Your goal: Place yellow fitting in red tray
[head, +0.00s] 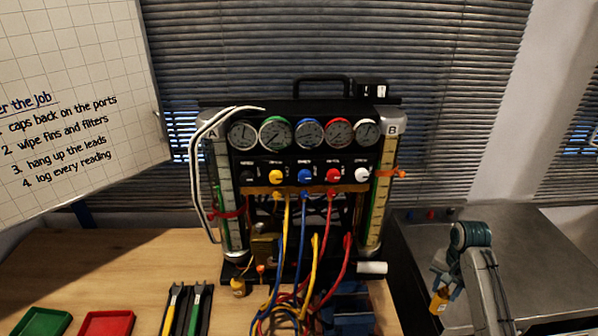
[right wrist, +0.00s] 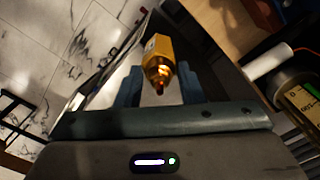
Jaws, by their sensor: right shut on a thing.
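The yellow fitting (head: 438,301) is held in my right gripper (head: 441,284), at the right of the head view in front of the grey metal cabinet. In the right wrist view the yellow fitting (right wrist: 158,58), with a brassy tip, sits between the two blue fingers of my right gripper (right wrist: 159,82), which are shut on it. The red tray (head: 107,323) lies on the wooden bench at the lower left, cut off by the bottom edge, far left of my right gripper. My left gripper is not in view.
A green tray (head: 42,322) lies left of the red one. Green and yellow-handled tools (head: 187,312) lie to its right. The gauge rig (head: 305,160), with hanging coloured leads (head: 303,240), stands between my right gripper and the trays. A small yellow object (head: 238,287) is at its left foot.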

